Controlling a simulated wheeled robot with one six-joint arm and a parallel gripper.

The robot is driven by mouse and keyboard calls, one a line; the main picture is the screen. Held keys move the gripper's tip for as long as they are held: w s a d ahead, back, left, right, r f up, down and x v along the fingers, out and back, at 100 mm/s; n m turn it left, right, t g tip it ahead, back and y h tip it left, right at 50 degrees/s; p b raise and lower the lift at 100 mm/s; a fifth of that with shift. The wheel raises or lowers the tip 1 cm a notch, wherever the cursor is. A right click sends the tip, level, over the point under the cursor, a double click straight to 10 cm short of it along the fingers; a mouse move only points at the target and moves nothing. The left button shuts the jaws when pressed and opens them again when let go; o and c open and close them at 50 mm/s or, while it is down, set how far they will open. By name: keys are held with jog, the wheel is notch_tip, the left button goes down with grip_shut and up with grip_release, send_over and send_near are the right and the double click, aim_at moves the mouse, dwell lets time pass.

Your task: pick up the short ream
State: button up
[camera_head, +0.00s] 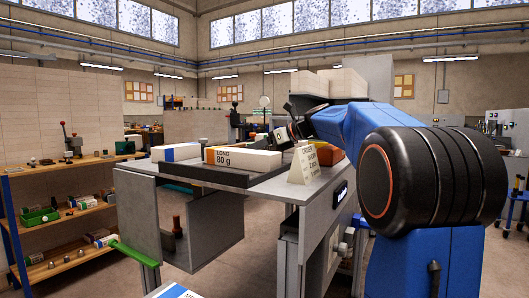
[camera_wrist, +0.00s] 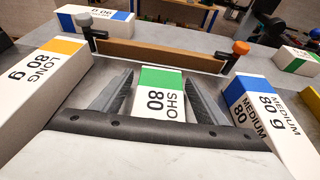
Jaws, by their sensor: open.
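The short ream (camera_wrist: 158,103), white with a green band and the letters "SHO" and "80", lies in the middle of the wrist view. My gripper (camera_wrist: 161,78) is open, with one finger on each side of the ream and a gap visible at the sides. I cannot tell how far down the fingers reach. The near end of the ream is hidden behind the gripper's body. In the head view my gripper (camera_head: 283,136) is over the table, behind the long ream; the short ream cannot be made out there.
The orange-banded long ream (camera_wrist: 40,75) lies close on the left, the blue-banded medium ream (camera_wrist: 262,110) close on the right. A brown bar (camera_wrist: 160,54) with posts stands behind. A card sign (camera_head: 303,165) stands on the grey table (camera_head: 285,186).

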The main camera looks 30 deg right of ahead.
jog(key=c, duration=1.3)
